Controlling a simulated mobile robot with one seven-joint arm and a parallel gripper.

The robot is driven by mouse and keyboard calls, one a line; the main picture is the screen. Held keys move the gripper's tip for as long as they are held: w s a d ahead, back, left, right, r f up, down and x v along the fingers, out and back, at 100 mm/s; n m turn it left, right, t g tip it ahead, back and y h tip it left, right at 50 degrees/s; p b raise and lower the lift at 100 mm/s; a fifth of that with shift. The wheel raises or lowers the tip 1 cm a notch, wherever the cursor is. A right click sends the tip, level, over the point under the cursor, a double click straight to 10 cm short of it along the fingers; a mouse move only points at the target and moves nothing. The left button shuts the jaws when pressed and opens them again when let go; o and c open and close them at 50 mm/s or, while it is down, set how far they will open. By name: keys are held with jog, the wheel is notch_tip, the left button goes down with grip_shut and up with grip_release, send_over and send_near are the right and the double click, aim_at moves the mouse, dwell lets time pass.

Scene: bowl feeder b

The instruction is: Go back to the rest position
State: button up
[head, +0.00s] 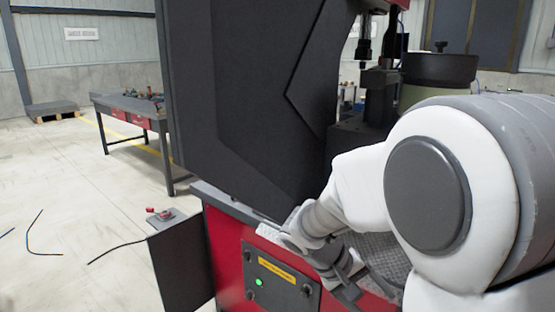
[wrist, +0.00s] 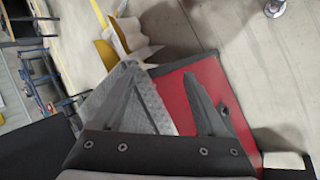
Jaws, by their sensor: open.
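My gripper (head: 352,298) is low in the head view, close to the front edge of the red machine (head: 226,255); its tips are partly cut off by the picture's lower edge. In the wrist view my gripper (wrist: 160,72) has its two dark fingers spread apart, with nothing held between them. My white and grey arm covers much of the right of the head view.
A large black panel (head: 245,100) rises beside my arm. A dark round bowl (head: 440,68) stands behind my arm. A workbench (head: 125,106) with small items is at the back left. A red button box (head: 166,219) is left of the machine. Cables lie on the open floor.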

jog(key=s+a+r+m+t+y, duration=0.1)
jog(key=s+a+r+t+y, duration=0.15)
jog(key=s+r+y, duration=0.4)
jog(key=s+a+r+t+y, duration=0.2)
jog(key=s+r+t, duration=0.15)
jog(key=s, duration=0.55)
notch_tip(320, 180, up, 20)
jog(key=p, duration=1.9)
jog(key=shift+w+f+g+h, duration=0.15)
jog(key=shift+w+g+h, duration=0.05)
jog(key=shift+g+h, duration=0.2)
